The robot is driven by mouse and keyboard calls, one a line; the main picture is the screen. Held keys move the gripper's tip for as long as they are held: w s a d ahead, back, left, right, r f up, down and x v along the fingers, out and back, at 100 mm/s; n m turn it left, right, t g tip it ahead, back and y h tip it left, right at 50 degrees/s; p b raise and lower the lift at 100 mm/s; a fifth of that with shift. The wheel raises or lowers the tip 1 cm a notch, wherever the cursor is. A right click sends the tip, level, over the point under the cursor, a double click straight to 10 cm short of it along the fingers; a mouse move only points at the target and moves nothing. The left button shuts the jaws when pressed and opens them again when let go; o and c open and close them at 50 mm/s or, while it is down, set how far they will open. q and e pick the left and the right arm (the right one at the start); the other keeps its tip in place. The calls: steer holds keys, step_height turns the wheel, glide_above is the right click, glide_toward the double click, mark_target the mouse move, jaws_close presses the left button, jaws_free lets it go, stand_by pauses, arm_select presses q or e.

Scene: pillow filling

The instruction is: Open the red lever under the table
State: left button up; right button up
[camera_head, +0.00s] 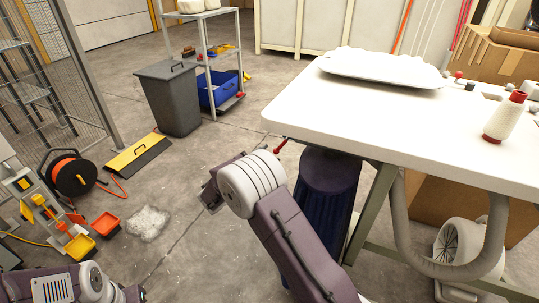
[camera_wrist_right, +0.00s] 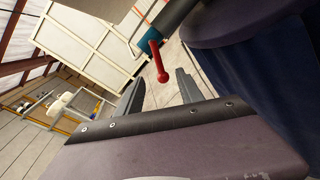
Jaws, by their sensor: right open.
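The red lever (camera_head: 281,146) sticks out from under the front left edge of the white table (camera_head: 310,105), beside a dark blue hanging bag or cover (camera_head: 325,200). In the right wrist view the lever (camera_wrist_right: 158,62) has a round red knob and a stem joined to a blue-grey pipe. My right gripper (camera_head: 209,192) is left of and below the lever in the head view. In the wrist view its two fingers (camera_wrist_right: 160,92) are apart and empty, with the knob just beyond the gap. My left gripper (camera_head: 134,294) is low at the left, its fingers barely showing.
A grey bin (camera_head: 170,95), a yellow-black ramp (camera_head: 137,154) and white fluff (camera_head: 148,223) are on the floor at left.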

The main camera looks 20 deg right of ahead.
mark_target(280, 146)
steer(key=n, duration=0.1)
steer(key=f+n, duration=0.1)
steer(key=shift+n+h, duration=0.3)
steer(key=n, duration=0.2)
steer(key=f+n+t, duration=0.1)
steer(key=n, duration=0.2)
steer(key=shift+f, duration=0.1)
steer(key=b+x, duration=0.2)
steer(key=x, duration=0.6)
steer(key=shift+w+d, duration=0.35)
steer(key=shift+d, duration=0.1)
jaws_close()
steer(key=shift+r, duration=0.4)
